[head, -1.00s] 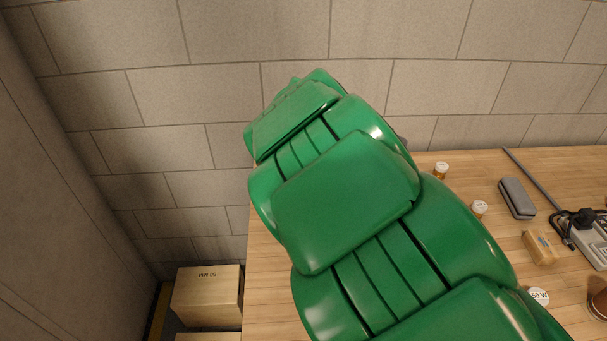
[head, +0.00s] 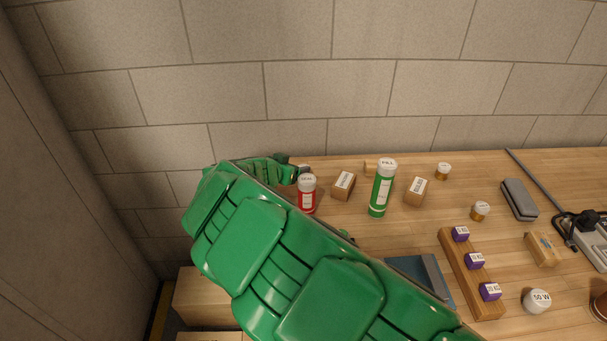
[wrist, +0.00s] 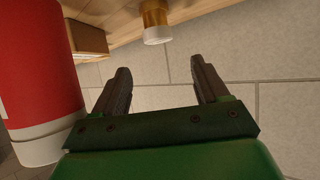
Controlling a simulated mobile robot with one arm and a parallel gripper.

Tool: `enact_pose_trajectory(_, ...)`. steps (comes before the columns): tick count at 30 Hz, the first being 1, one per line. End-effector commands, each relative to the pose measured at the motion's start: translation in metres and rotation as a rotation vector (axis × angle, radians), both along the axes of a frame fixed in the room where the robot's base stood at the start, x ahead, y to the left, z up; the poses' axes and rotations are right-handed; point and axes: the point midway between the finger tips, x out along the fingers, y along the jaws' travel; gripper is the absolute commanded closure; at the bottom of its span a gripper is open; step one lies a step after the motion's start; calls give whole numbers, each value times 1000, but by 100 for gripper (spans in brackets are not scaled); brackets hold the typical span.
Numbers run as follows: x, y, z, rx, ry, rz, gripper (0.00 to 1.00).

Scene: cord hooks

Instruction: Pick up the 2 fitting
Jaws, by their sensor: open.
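No label reading "2" can be made out, so I cannot tell which thing is the 2 fitting. Small purple blocks with white labels (head: 475,261) sit in a row on a wooden strip (head: 455,262); their print is too small to read. A white round piece marked "50 W" (head: 537,301) lies to their right. My gripper (wrist: 160,82) is open with nothing between its fingers. In the head view it is at the table's far left, partly hidden, near a red container (head: 307,197). That container also fills the left of the wrist view (wrist: 38,70).
A green canister (head: 380,192), cardboard boxes (head: 343,185) (head: 415,191) and amber jars (head: 443,172) (head: 480,212) stand along the back. A grey case (head: 518,199) and a power strip (head: 592,240) are at right. My arm covers the front left of the table.

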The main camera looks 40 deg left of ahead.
Motion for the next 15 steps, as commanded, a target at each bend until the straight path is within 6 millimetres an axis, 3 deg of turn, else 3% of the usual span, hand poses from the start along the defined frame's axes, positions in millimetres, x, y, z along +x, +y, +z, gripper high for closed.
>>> enact_pose_trajectory(5, 2, 0, -26, -1, 2, -1, 26)
enact_pose_trajectory(15, 21, 5, -34, 1, 0, 2, 26)
